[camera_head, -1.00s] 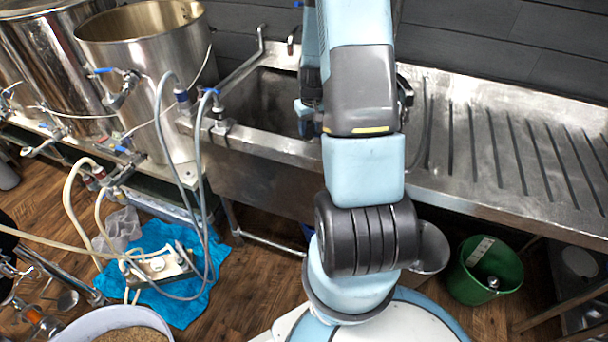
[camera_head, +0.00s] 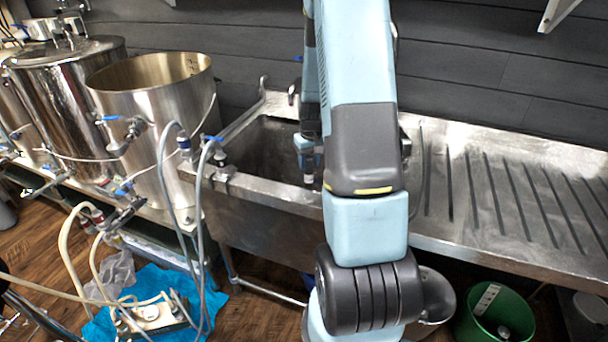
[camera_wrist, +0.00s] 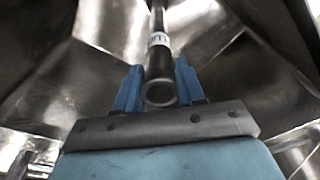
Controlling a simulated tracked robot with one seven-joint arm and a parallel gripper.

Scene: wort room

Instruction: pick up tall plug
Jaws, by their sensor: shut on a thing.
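The tall plug (camera_wrist: 159,70) is a dark upright tube with a white lettered band and a round, hollow-looking near end. In the wrist view it stands between the two blue fingers of my gripper (camera_wrist: 158,88), which are shut on it. In the head view my gripper (camera_head: 307,158) is small and partly behind my arm, over the sink basin. A short dark and pale piece below its fingers looks like the plug. Whether the plug's far end touches the basin floor cannot be told.
The steel sink basin (camera_head: 262,148) surrounds my gripper, with a ribbed drainboard (camera_head: 500,200) to the right. A large steel pot (camera_head: 150,90) and grey hoses (camera_head: 203,220) stand close on the left. A green bucket (camera_head: 490,318) is on the floor.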

